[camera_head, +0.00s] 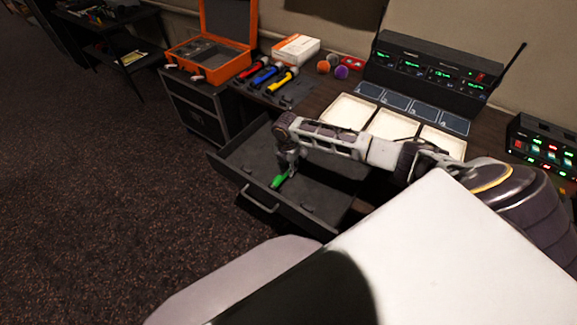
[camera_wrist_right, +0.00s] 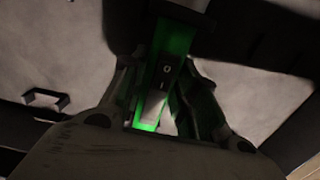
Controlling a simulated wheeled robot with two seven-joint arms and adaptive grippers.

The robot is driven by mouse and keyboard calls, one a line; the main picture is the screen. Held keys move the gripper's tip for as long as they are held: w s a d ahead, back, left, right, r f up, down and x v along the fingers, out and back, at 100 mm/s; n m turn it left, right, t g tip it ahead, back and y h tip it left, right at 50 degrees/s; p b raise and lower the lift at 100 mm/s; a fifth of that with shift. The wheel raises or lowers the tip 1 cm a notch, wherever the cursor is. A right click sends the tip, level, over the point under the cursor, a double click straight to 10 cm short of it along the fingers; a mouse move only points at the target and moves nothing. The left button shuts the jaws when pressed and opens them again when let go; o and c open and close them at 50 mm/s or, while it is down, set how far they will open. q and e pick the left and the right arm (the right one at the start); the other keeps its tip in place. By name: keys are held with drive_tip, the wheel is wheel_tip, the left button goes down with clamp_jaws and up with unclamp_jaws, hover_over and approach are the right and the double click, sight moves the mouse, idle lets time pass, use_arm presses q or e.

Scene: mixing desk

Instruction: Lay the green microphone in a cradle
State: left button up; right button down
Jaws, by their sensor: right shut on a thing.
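The green microphone (camera_head: 279,181) is low in the open drawer (camera_head: 226,159), below my right gripper (camera_head: 288,163). My right gripper is shut on it. In the right wrist view the green microphone (camera_wrist_right: 176,40) runs between the two fingers, with its switch facing the camera and its lower end glowing green. Whether it touches the drawer floor is not clear. The dark cradle rack (camera_head: 293,97) lies on the desk behind the drawer. Red, blue (camera_head: 265,75) and yellow (camera_head: 283,79) microphones lie in it side by side. My left gripper is not in view.
An orange open case (camera_head: 213,72) stands left of the rack. A white-orange box (camera_head: 296,49) and coloured balls (camera_head: 341,72) are behind it. Pale trays (camera_head: 349,111) lie to the right, before a black receiver (camera_head: 426,68). The drawer front with its handle (camera_head: 258,201) stands out.

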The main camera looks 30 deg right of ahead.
drive_tip(key=shift+f, duration=0.3)
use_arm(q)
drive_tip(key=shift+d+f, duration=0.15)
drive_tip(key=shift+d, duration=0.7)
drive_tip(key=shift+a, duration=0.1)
use_arm(e)
drive_tip(key=shift+f, duration=0.1)
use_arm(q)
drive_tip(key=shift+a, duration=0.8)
use_arm(e)
drive_tip(key=c, duration=1.2)
unclamp_jaws()
drive_tip(key=shift+o, duration=1)
drive_tip(key=o, duration=0.3)
drive_tip(key=shift+o, duration=0.5)
